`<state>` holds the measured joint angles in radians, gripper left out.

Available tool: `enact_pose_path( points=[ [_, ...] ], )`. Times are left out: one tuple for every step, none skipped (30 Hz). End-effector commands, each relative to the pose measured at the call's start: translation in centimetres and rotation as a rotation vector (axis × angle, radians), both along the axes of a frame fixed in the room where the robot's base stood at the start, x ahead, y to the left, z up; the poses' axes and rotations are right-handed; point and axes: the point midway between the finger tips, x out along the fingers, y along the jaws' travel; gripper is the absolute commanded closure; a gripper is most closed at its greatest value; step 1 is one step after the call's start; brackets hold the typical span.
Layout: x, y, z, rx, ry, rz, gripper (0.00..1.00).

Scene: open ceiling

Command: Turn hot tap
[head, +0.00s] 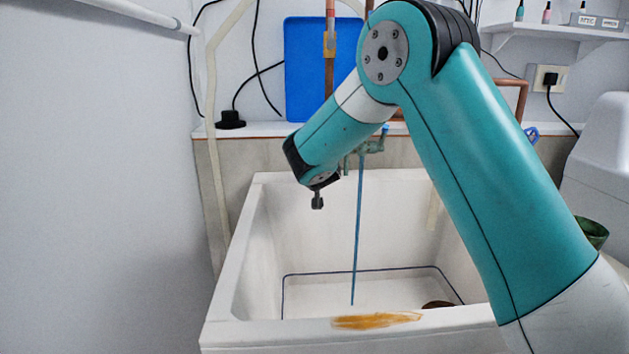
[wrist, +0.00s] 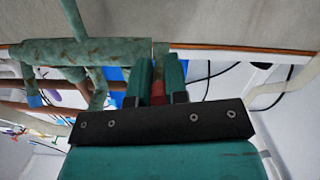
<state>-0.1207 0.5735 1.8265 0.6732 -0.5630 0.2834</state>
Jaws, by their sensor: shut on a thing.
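The wrist view is upside down. In it, my gripper (wrist: 159,78) has its two teal fingers on either side of a red tap handle (wrist: 158,93) and is shut on it. The greenish, worn tap body (wrist: 95,52) runs beside the fingers to the left. A blue tap handle (wrist: 35,101) is at the far left, apart from my gripper. In the head view the tap (head: 371,147) shows partly behind my arm, above the sink. There the red handle is hidden by my arm.
A white sink (head: 262,235) lies below the tap, with an orange-brown stain on its front rim. A thin blue line (head: 358,230) runs from the tap down into the sink. A blue board (head: 305,75) and copper pipes (head: 330,60) are behind. A wall is close on the left.

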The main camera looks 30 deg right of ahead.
Motion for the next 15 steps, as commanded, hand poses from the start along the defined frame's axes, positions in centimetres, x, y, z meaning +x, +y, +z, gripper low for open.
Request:
enact_pose_path(
  points=[
    [0.01,0.07,-1.42,-0.011,-0.032,0.001,1.0],
    [0.02,0.07,-1.5,-0.018,-0.046,0.001,1.0],
    [0.01,0.04,-1.53,-0.027,-0.067,0.001,1.0],
    [0.01,0.02,-1.55,-0.034,-0.082,0.001,1.0],
    [0.02,0.02,-1.59,-0.039,-0.095,0.001,1.0],
    [0.04,0.01,-1.64,-0.047,-0.113,0.001,1.0],
    [0.06,0.01,-1.65,-0.053,-0.125,0.001,1.0],
    [0.06,-0.01,-1.65,-0.059,-0.137,0.001,1.0],
    [0.08,-0.03,-1.65,-0.064,-0.151,0.001,1.0],
    [0.1,-0.03,-1.65,-0.069,-0.16,0.001,1.0],
    [0.11,-0.04,-1.63,-0.072,-0.17,0.0,1.0],
    [0.11,-0.03,-1.6,-0.077,-0.181,0.001,1.0],
    [0.12,-0.04,-1.59,-0.081,-0.188,0.001,1.0],
    [0.12,-0.05,-1.56,-0.083,-0.194,0.001,1.0],
    [0.13,-0.07,-1.53,-0.087,-0.201,0.001,1.0]
  ],
)
